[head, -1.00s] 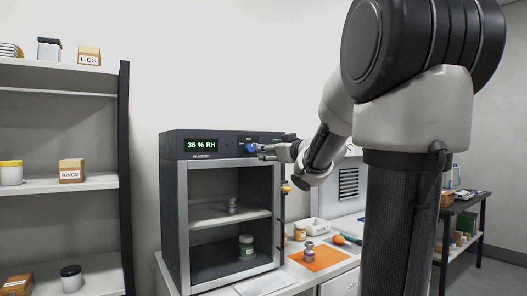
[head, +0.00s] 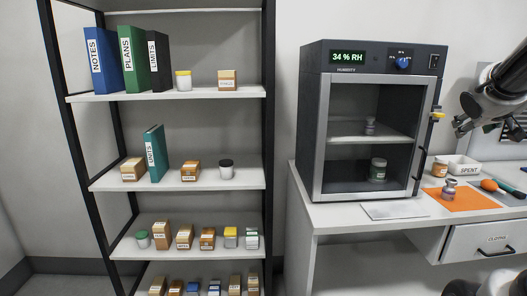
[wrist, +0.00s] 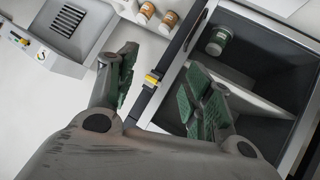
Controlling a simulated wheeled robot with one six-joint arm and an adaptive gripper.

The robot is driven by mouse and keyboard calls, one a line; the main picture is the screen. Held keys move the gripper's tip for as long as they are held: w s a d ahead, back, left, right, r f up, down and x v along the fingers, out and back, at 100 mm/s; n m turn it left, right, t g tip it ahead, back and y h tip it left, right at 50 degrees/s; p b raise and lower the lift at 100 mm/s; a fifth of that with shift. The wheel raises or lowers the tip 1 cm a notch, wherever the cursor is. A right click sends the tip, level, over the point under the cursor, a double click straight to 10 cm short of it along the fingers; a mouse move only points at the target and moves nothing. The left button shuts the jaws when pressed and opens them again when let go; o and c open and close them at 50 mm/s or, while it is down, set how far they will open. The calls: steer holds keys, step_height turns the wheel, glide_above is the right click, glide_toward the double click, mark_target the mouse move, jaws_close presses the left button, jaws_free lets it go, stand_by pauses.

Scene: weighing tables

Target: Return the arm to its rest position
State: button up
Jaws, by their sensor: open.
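My gripper (head: 461,127) is at the right edge of the head view, right of the humidity cabinet (head: 312,140) and apart from it. Its two dark green-padded fingers are spread with nothing between them in the wrist view (wrist: 160,85). Part of my arm is cut off by the right edge of the head view. The cabinet's display (head: 362,57) reads 34 % RH, and a blue knob (head: 403,62) sits beside it. Inside are a small metal weight (head: 370,126) on the shelf and a green-labelled jar (head: 378,170) on the floor.
The bench (head: 340,214) holds an orange mat (head: 470,203) with a metal weight (head: 449,188), and a white SPENT bin (head: 457,164). A yellow latch (wrist: 152,78) is near my fingers in the wrist view. A shelf rack (head: 180,97) with binders and boxes stands left.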

steer(key=s+a+f+m+g+y, duration=0.1)
steer(key=s+a+f+g, duration=0.5)
steer(key=s, duration=0.5)
steer(key=s+a+f+n+y, duration=0.2)
steer(key=s+a+f+y, duration=0.1)
steer(key=s+a, duration=0.7)
steer(key=a+y, duration=0.1)
steer(key=a, duration=0.3)
steer(key=shift+f, duration=0.4)
